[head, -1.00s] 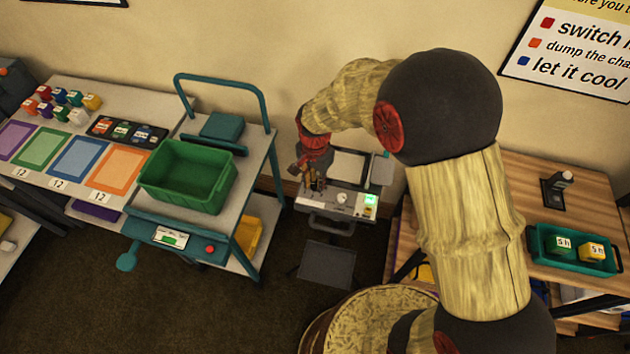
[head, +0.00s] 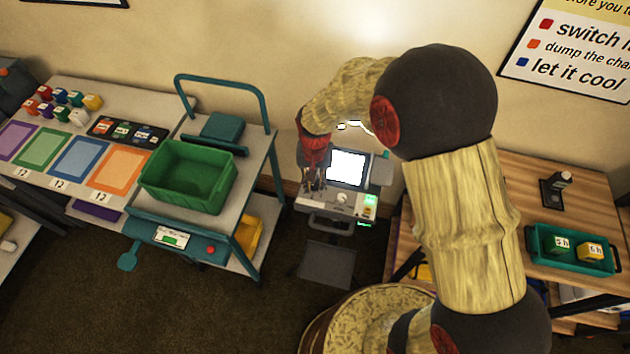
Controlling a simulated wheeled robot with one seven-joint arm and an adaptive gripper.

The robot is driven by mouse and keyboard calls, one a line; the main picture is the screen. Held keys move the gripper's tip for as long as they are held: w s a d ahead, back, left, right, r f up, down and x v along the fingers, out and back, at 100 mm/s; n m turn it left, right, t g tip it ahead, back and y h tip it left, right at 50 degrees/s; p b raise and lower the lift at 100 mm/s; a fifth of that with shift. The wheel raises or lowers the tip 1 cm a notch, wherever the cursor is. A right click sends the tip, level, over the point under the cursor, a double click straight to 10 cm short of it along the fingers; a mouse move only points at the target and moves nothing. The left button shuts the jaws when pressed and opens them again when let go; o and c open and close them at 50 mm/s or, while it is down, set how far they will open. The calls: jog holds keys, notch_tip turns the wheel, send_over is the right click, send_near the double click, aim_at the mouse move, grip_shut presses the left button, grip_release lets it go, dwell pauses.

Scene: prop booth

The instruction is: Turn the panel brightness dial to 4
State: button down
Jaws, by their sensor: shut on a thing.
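The grey device (head: 365,207) stands between the cart and the wooden table. Its square panel (head: 347,167) glows bright white. My gripper (head: 314,187) points down at the left of the device's front edge and is shut on the panel brightness dial, which its fingers hide. The dial's number cannot be read. A pale round knob (head: 342,198) shows on the front strip, to the right of my gripper and apart from it. A small green display (head: 369,200) is lit at the right of the strip.
A teal cart with a green bin (head: 188,175) stands left of the device. A wooden table (head: 520,200) with a teal tray (head: 573,249) stands at the right. A dark flat plate (head: 327,263) is below the device's front.

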aim_at(315, 185)
jog(key=n, duration=0.6)
jog(key=shift+n, duration=0.3)
jog(key=n, duration=0.5)
jog(key=shift+w+r+n+p, duration=0.1)
jog(key=shift+n+p, duration=0.25)
jog(key=shift+n, duration=0.05)
jog(key=c, duration=1.6)
grip_release()
jog(key=shift+r, duration=3.95)
